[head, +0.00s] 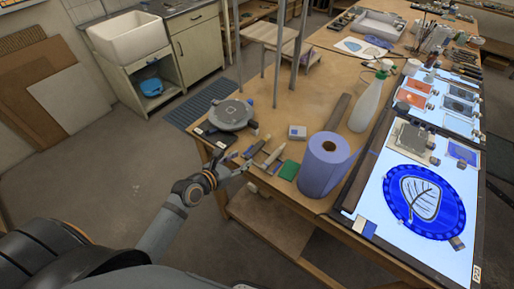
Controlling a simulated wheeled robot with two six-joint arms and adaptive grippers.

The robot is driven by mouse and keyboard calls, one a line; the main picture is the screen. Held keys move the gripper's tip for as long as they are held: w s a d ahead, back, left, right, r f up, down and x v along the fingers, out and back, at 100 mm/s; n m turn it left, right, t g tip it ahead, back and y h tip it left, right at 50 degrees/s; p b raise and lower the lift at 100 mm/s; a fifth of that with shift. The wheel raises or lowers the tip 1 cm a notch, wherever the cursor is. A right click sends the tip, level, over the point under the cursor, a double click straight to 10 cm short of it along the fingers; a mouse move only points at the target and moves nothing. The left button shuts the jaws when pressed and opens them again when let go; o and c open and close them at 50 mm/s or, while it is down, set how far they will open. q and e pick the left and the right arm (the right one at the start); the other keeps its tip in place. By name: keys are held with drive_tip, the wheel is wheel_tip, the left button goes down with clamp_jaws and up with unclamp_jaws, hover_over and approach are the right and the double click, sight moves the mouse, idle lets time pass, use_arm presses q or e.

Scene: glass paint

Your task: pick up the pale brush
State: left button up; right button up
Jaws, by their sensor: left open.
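A pale, slim tool (273,156) lies near the table's front left edge, between the grey round turntable and a green pad; it may be the pale brush, but it is too small to be sure. A darker handled tool (255,148) lies just left of it. My left gripper (241,171) is open at the table's front edge, to the left of and nearer than the pale tool, apart from it as far as I can tell. Its fingertips are small and hard to make out. My right gripper is not in view.
A grey round turntable (231,114), a small white box (297,131), a green pad (289,170) and a blue paper roll (326,166) surround the tools. A spray bottle (367,104) stands behind. A lit panel (376,201) bears a blue leaf-painted disc (426,202) at right.

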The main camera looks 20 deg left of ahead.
sight(256, 148)
use_arm(q)
drive_tip(key=x, duration=0.5)
drive_tip(key=shift+w, duration=0.35)
drive_tip(key=x, duration=0.4)
drive_tip(key=shift+w+f, duration=0.15)
drive_tip(key=shift+w, duration=0.2)
drive_tip(key=shift+s+a, duration=0.1)
drive_tip(key=shift+s, duration=0.1)
drive_tip(key=c, duration=0.4)
clamp_jaws()
